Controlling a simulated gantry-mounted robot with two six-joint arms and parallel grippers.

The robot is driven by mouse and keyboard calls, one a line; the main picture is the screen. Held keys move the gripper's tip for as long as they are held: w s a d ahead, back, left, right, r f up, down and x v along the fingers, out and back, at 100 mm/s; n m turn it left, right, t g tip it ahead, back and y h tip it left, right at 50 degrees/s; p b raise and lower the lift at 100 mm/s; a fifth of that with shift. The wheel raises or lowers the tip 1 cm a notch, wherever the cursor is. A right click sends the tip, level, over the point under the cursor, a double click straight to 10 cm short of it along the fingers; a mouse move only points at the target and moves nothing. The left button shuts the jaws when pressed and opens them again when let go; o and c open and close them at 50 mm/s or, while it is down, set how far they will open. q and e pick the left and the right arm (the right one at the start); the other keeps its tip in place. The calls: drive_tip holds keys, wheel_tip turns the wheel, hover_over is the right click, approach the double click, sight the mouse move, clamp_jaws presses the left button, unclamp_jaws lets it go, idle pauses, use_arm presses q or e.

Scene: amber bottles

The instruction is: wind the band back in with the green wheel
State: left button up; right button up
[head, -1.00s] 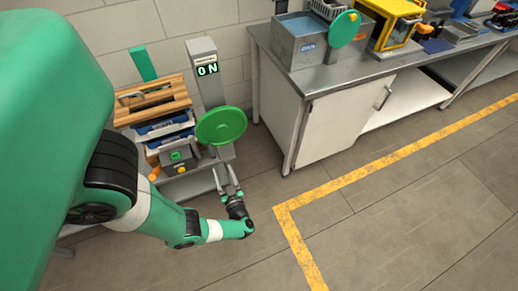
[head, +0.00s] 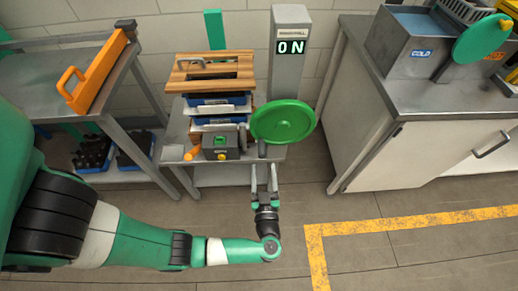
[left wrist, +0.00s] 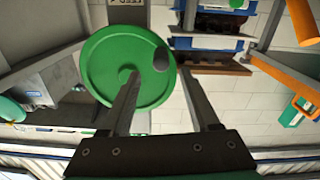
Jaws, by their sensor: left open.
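The green wheel (head: 284,121) is a large disc with a dark handle knob (head: 262,148) near its lower left rim in the head view. It sits in front of a grey post (head: 290,60) whose display reads ON. In the left wrist view the green wheel (left wrist: 127,66) and its dark knob (left wrist: 160,59) lie ahead of my fingers. My left gripper (head: 264,166) is open and empty, just below the wheel; I cannot tell whether it touches. I cannot make out the band. My right gripper is not in view.
A small cart (head: 236,170) left of the post holds wooden crates (head: 208,75), blue trays (head: 218,110) and a grey box with a green button (head: 221,141). A bench with an orange-handled tool (head: 85,85) stands left. A steel counter (head: 440,95) stands right. The floor in front is clear.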

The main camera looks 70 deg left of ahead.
sight(262, 151)
use_arm(q)
drive_tip(key=b+x, duration=0.2)
drive_tip(key=x, duration=0.6)
drive_tip(key=shift+a+f, duration=0.15)
drive_tip(key=shift+a, duration=0.3)
drive_tip(key=shift+c, duration=0.2)
clamp_jaws()
idle(0.6)
